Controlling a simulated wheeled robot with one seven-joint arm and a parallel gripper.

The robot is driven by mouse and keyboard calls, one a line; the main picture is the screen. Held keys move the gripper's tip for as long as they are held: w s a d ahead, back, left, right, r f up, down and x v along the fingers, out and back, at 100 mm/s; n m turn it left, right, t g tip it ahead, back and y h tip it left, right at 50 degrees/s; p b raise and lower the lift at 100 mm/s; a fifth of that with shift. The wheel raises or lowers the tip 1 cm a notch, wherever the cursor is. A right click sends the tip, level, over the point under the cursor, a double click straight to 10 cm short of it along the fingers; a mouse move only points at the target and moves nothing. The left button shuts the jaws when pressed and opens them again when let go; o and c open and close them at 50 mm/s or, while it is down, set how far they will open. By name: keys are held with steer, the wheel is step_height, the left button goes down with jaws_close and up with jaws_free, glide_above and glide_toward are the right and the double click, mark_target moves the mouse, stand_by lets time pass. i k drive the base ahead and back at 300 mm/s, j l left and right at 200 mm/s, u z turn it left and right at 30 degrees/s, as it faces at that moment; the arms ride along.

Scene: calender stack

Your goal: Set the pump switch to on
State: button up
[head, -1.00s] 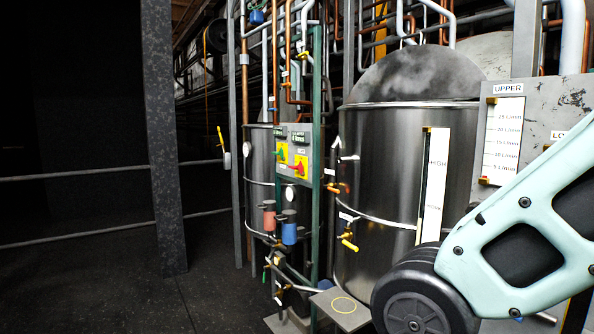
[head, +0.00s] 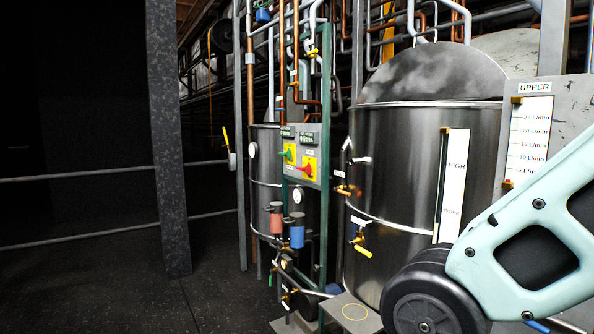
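A grey control panel (head: 314,137) stands on a green frame left of the big steel tank. It carries two rotary switches on yellow plates: one with a green handle (head: 289,152) and, lower right, one with a red handle (head: 304,167). Their labels are too small to read, so I cannot tell which is the pump switch or its setting. My gripper is out of view. Only my mint-green arm link shows, at the lower right, apart from the panel in the picture.
The large steel tank (head: 400,180) stands right of the panel. A grey board marked UPPER (head: 568,100) stands at the right. Red (head: 276,222) and blue (head: 297,235) cylinders hang below the panel. A dark post (head: 166,140) and rails stand left. Dark floor (head: 215,295) lies open in front.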

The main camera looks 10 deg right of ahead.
mark_target(308, 169)
steer(key=i+j+z, duration=0.15)
steer(key=i+j, duration=0.65)
steer(key=i, duration=0.15)
steer(key=i+j+z, duration=0.2)
steer(key=i+j, duration=0.7)
steer(key=i+j+z, duration=0.15)
steer(key=i+j, duration=0.7)
steer(key=j, duration=0.15)
